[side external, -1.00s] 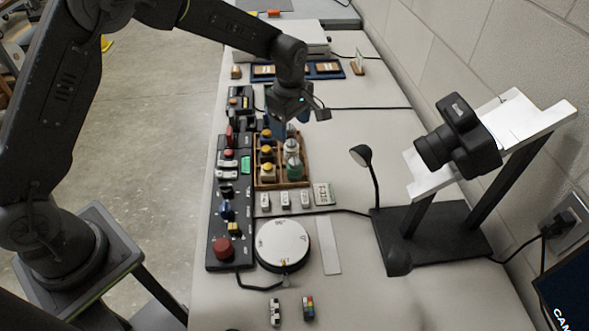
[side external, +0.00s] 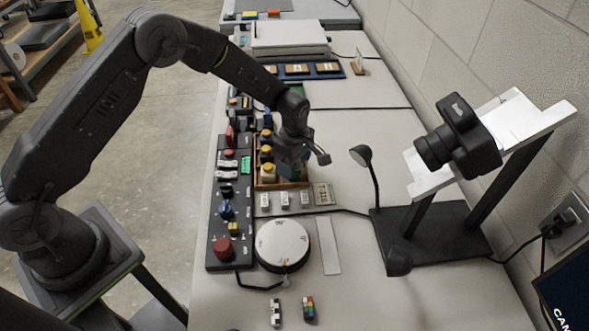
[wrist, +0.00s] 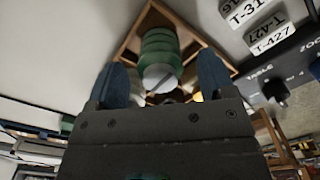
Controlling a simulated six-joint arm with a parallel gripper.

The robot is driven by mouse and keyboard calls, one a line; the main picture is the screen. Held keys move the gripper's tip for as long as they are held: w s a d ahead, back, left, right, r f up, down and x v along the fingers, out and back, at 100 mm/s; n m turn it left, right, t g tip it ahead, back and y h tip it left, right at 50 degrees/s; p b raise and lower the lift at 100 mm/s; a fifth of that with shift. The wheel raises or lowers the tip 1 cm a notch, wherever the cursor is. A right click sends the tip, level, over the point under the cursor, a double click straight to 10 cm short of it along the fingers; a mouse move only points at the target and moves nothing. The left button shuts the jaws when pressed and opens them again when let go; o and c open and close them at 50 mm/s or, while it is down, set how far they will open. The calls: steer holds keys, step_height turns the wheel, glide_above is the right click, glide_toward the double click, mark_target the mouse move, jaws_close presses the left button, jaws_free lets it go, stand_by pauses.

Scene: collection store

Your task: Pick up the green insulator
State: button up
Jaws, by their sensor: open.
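The green insulator (wrist: 160,48), ribbed with a pale end, shows in the wrist view between the two blue fingers of my gripper (wrist: 170,82). A gap shows beside it, so the fingers are open and not clamped on it. It sits in a corner of the wooden tray (wrist: 131,44). In the side view my gripper (side external: 291,168) is low over the right column of the tray (side external: 283,187) and mostly hides the insulator. Whether the fingers reach fully down around it cannot be told.
Yellow-topped pieces (side external: 267,152) fill the tray's left column, close to my gripper. A black control panel (side external: 222,243) lies left of the tray. White label tags (side external: 284,198), a round white dial (side external: 283,243) and a camera on a stand (side external: 458,140) are nearby.

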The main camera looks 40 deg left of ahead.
steer(key=shift+f, duration=0.95)
steer(key=c, duration=1)
steer(key=shift+r, duration=0.1)
steer(key=shift+c, duration=0.2)
